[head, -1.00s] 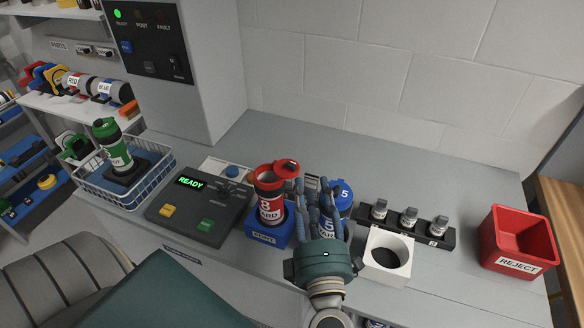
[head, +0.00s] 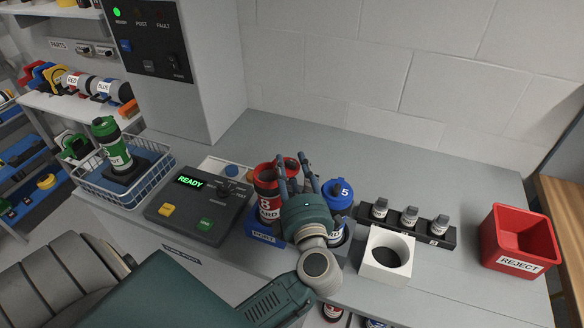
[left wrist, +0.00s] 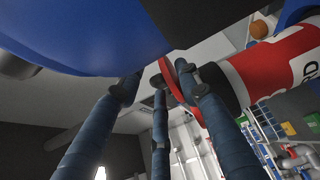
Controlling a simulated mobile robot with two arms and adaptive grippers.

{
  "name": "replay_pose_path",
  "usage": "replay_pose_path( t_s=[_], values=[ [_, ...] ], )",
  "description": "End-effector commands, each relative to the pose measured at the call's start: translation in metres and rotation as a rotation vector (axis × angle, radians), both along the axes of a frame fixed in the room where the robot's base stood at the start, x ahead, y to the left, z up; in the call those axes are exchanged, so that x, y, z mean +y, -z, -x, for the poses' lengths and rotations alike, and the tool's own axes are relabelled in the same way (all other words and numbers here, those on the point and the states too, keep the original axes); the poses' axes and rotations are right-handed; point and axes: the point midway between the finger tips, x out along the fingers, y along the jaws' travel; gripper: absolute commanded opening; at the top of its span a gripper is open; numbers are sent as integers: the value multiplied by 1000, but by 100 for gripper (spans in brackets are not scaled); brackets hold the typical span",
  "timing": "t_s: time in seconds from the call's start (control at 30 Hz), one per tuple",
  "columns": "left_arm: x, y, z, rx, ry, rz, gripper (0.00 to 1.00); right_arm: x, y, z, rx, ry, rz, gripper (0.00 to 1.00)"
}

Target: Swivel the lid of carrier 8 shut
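Carrier 8 (head: 267,208) is a red and black tube with a white label, upright in the blue block (head: 262,237). Its red lid (head: 290,163) shows at the right of its top, partly behind my fingers; how far it is swung out is hard to tell. My left gripper (head: 298,161) is just right of the carrier's top, with its fingers up and apart beside the lid. In the left wrist view, the red carrier (left wrist: 285,62) lies beyond one finger of the gripper (left wrist: 165,85). Whether a finger touches the lid is unclear. My right gripper is not in view.
Blue-capped carrier 5 (head: 339,192) stands close on the right of my gripper. A white block with a round hole (head: 386,277), a rack (head: 437,236) and a red reject bin (head: 517,265) are farther right. A control panel (head: 205,205) and wire basket (head: 157,187) are left.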

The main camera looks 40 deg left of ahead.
Motion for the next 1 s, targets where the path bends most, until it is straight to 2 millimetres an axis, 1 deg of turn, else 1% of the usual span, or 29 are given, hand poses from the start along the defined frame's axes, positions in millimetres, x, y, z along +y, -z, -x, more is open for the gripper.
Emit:
replay_pose_path(
  t_s=[0.2, 0.23, 0.3, 0.37, 0.4, 0.57, 0.7, 0.8, 1.0],
  values=[
    [0, 0, 0, 0, 0, 0, 34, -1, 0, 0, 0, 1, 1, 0],
    [0, 0, 0, 0, 0, 0, 30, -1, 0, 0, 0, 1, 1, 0],
    [0, 0, 0, 0, 0, 0, 16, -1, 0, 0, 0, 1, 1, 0],
    [0, 0, 0, 1, 0, 1, 4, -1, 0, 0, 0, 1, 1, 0],
    [0, 0, 0, 1, 0, 1, 1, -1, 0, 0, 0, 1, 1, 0],
    [0, 0, 0, 1, 2, 0, 1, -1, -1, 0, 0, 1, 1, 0],
    [3, -2, 5, 6, 63, -5, 1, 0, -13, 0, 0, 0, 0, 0],
    [3, -1, 8, 6, 115, -3, 1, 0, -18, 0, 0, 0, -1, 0],
    [2, 1, 8, 1, 137, 1, 0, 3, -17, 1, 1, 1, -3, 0]
  ],
)
